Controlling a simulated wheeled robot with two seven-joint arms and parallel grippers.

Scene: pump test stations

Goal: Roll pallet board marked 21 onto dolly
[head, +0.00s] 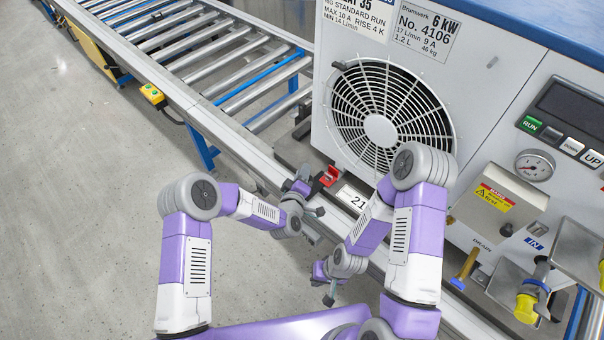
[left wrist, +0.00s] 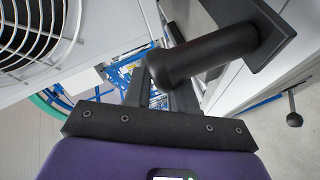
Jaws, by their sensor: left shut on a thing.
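The pallet board, with a white plate marked 21 (head: 353,199) on its front edge, lies under a large white pump unit (head: 480,95); most of the board is hidden. My left gripper (head: 312,198) is low at the unit's front left corner, left of the plate. In the left wrist view it is shut on a black bar handle (left wrist: 205,55) fixed to a black bracket; its fingertips are partly hidden behind the handle. My right gripper (head: 325,285) hangs lower, in front of the plate and apart from it; its fingers are too small to read. I cannot make out a dolly.
A roller conveyor (head: 215,50) runs to the upper left, with a yellow button box (head: 153,94) on its side. A red piece (head: 328,176) sits beside the plate. Valves and a yellow-tipped fitting (head: 526,307) stick out at right. The grey floor (head: 70,200) at left is clear.

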